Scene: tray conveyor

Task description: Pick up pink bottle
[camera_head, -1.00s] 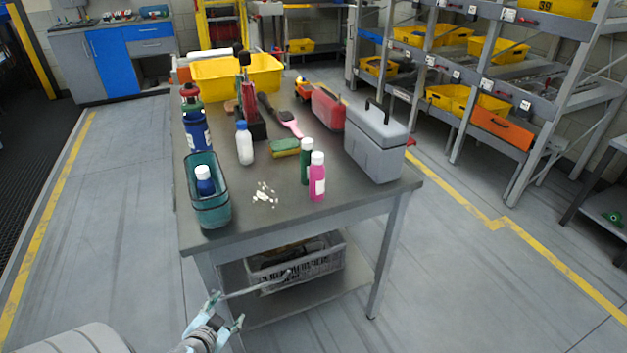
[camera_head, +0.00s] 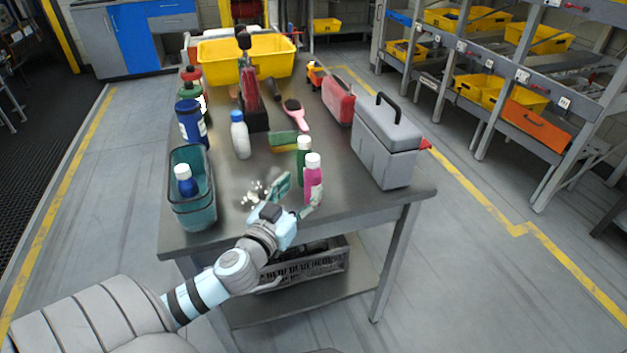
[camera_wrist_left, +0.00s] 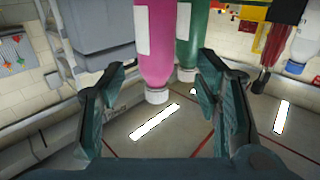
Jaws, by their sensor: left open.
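The pink bottle (camera_head: 312,180) with a white cap stands upright near the front edge of the grey table (camera_head: 240,207). My left gripper (camera_head: 299,196) is open at the front of the bottle, its fingers spread toward it. In the left wrist view the pink bottle (camera_wrist_left: 155,45) appears upside down, between the open fingers and apart from both. A green bottle (camera_head: 304,150) stands just behind it and also shows in the left wrist view (camera_wrist_left: 191,45). My right gripper is not in view.
A grey toolbox (camera_head: 380,155) stands right of the bottles. A teal bin (camera_head: 192,214) holding a blue bottle is at the left front.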

